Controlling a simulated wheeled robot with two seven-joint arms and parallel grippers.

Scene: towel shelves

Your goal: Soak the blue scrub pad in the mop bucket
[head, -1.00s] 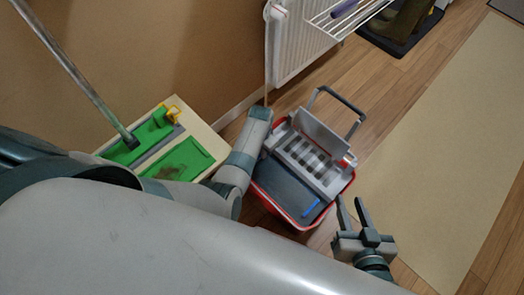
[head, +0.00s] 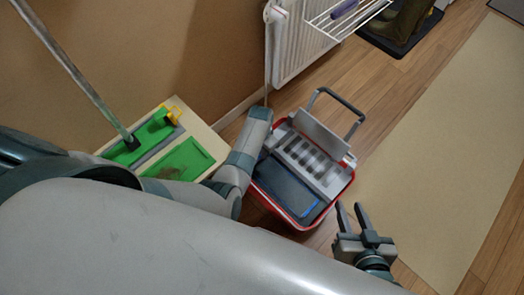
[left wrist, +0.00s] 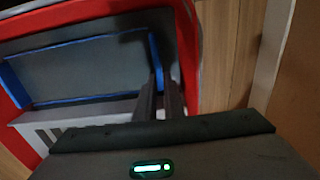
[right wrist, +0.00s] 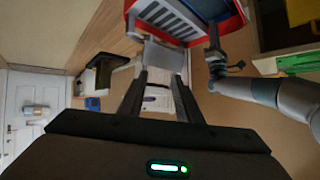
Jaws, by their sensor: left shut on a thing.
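The mop bucket (head: 303,224) is a red tub with a grey wringer (head: 312,160); it also shows in the left wrist view (left wrist: 189,62). Inside is a dark grey area edged with blue. My left gripper (left wrist: 160,82) is over the bucket's inside, its fingers close together on a blue strip, the visible part of the scrub pad (left wrist: 157,58). How deep the pad sits is unclear. My arm hides this gripper in the head view; it shows beside the bucket in the right wrist view (right wrist: 214,45). My right gripper (head: 351,210) is open and empty, right of the bucket.
A tray with green pads (head: 180,160) lies left of the bucket, with a yellow item (head: 174,112) on it. A radiator (head: 290,45) and white rack (head: 345,15) stand behind. A beige runner (head: 440,150) lies at right.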

